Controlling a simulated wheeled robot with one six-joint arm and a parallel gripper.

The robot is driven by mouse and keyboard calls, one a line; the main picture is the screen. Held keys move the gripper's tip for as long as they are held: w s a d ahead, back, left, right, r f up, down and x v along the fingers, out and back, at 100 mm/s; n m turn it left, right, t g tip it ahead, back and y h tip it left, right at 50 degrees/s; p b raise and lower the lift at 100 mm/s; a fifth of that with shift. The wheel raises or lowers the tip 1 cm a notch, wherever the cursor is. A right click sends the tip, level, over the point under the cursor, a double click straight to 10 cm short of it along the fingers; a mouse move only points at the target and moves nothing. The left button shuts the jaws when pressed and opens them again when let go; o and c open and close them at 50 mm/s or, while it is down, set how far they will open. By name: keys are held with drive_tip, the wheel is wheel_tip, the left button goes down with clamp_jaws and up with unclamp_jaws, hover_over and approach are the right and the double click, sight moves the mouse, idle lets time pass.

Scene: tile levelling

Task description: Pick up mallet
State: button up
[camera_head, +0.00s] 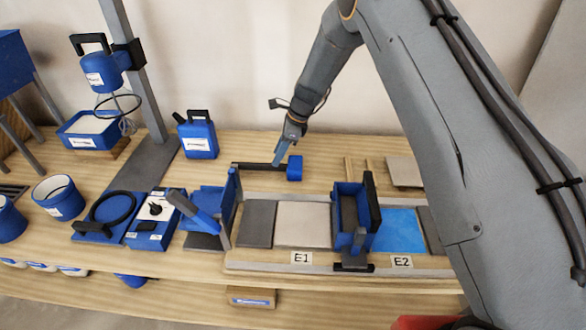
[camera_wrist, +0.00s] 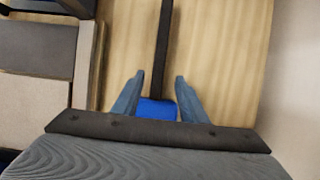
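The mallet lies on the wooden table near the wall, with a blue head (camera_head: 295,168) and a long dark handle (camera_head: 252,166) pointing left in the head view. My gripper (camera_head: 279,160) is over the mallet, close to where the handle meets the head. In the wrist view, my gripper (camera_wrist: 160,79) has its two fingers apart, one on each side of the mallet's handle (camera_wrist: 163,40). Bare wood shows between the fingertips and the handle. The blue head (camera_wrist: 157,108) is partly hidden by the gripper body. I cannot tell the exact height of the fingers.
A tile frame with sections marked E1 (camera_head: 301,258) and E2 (camera_head: 401,262) lies in front of the mallet. A blue tool (camera_head: 350,215) stands on it. A blue jug (camera_head: 198,138) stands behind left. The wall is close behind.

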sight(267, 167)
drive_tip(key=shift+s+d+p+x, duration=0.1)
drive_tip(key=shift+p+x, duration=0.2)
drive_tip(key=shift+x, duration=1)
drive_tip(key=shift+s+d+p+x, duration=0.1)
drive_tip(key=shift+p+x, duration=0.2)
drive_tip(key=shift+x, duration=0.95)
clamp_jaws()
